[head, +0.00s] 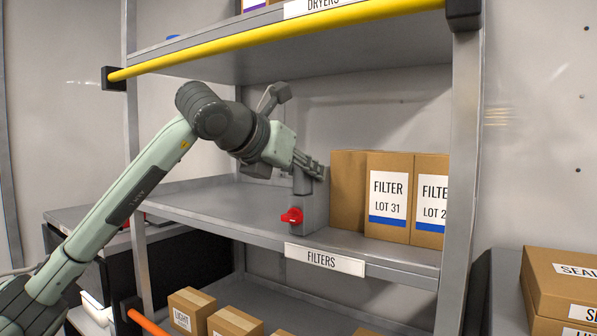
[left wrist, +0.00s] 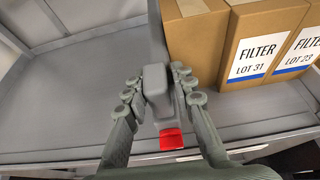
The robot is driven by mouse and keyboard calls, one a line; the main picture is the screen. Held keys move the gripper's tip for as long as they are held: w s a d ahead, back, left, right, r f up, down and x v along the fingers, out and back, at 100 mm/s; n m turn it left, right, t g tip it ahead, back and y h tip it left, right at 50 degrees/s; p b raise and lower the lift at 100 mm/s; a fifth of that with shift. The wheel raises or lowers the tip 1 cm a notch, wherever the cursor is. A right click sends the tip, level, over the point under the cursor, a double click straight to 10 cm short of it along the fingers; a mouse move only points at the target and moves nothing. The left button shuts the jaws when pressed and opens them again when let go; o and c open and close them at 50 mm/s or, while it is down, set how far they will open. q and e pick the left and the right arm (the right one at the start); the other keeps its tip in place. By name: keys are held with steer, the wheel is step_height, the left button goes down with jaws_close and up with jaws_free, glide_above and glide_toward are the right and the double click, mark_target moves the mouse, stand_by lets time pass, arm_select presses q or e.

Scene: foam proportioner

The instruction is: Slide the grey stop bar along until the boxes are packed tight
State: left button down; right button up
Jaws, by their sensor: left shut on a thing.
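The grey stop bar (head: 312,207) stands upright on the filters shelf, with a red knob (head: 292,215) low on its front. My left gripper (head: 316,171) is shut on the upper part of the bar; in the left wrist view its fingers (left wrist: 158,88) lie on both sides of the bar's grey block (left wrist: 155,78). Two brown boxes, FILTER LOT 31 (head: 388,197) and FILTER LOT 23 (left wrist: 300,45), stand upright side by side to the right of the bar. The bar is right beside the LOT 31 box; I cannot tell whether they touch. My right gripper is not in view.
The filters shelf (head: 215,209) is bare left of the bar. A grey post (head: 461,150) stands right of the boxes, partly covering the second one. A yellow rail (head: 270,38) runs along the shelf above. Smaller boxes (head: 190,311) stand below.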

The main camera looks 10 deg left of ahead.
arm_select(q)
steer(key=shift+s+d, duration=0.1)
steer(key=shift+d, duration=0.05)
steer(key=c, duration=1.2)
jaws_free()
steer(key=shift+r, duration=0.1)
steer(key=v, duration=1.2)
